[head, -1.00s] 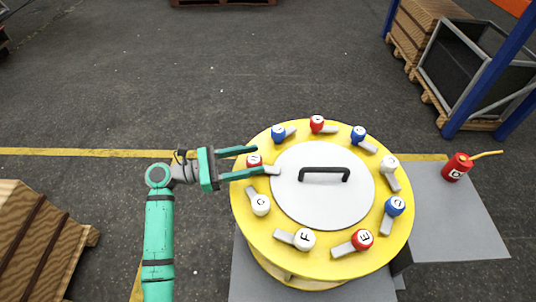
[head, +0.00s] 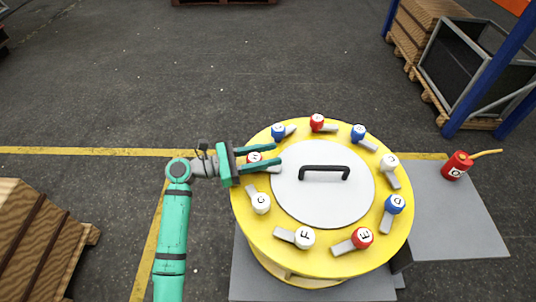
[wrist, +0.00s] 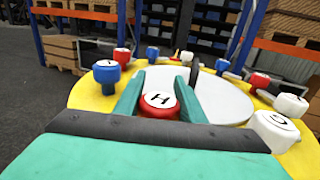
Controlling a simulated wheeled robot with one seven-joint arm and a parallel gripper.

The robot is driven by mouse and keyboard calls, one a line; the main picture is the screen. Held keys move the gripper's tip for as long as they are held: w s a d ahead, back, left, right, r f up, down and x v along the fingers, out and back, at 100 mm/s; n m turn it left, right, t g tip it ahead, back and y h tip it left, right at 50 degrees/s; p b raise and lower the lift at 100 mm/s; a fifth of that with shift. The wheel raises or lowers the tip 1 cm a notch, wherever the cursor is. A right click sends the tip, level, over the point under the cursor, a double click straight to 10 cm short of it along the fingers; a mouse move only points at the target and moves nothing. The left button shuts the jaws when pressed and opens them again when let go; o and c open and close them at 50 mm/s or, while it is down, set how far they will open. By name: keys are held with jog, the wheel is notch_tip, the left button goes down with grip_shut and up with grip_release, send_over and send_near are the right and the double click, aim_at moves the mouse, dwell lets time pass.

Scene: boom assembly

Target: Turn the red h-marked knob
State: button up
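The red knob marked H (wrist: 159,104) sits on the yellow round top between the two fingers in the wrist view. In the head view the H knob (head: 254,157) shows at the left of the yellow top, partly covered by the gripper. Its grey lever (head: 273,169) points right, toward the middle. My gripper (head: 276,154) is open around the knob, with one finger on each side. A gap shows between the fingers and the knob, and contact cannot be told.
Neighbouring knobs are the blue one (head: 278,132) behind and the white G knob (head: 260,204) in front. A grey disc with a black handle (head: 324,170) fills the middle of the yellow top (head: 335,262). A red can (head: 457,166) stands on a grey table at right.

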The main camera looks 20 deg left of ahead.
jog(key=shift+n+t, duration=0.4)
jog(key=n+t+y, duration=0.2)
jog(key=y, duration=0.1)
jog(key=w+n+t+y, duration=0.1)
jog(key=t, duration=0.1)
jog(key=shift+a, duration=0.3)
jog(key=shift+w+a+n+t+y, duration=0.15)
jog(key=shift+n+t+y, duration=0.25)
jog(key=shift+n+y, duration=0.3)
jog(key=shift+w+a+n+t+y, duration=0.15)
jog(key=shift+n+t+y, duration=0.3)
jog(key=shift+y, duration=0.45)
jog(key=shift+w+a+n+t+y, duration=0.1)
jog(key=shift+a+n+t+y, duration=0.2)
jog(key=shift+n+y, duration=0.45)
jog(key=o, duration=1)
jog(key=shift+o, duration=0.2)
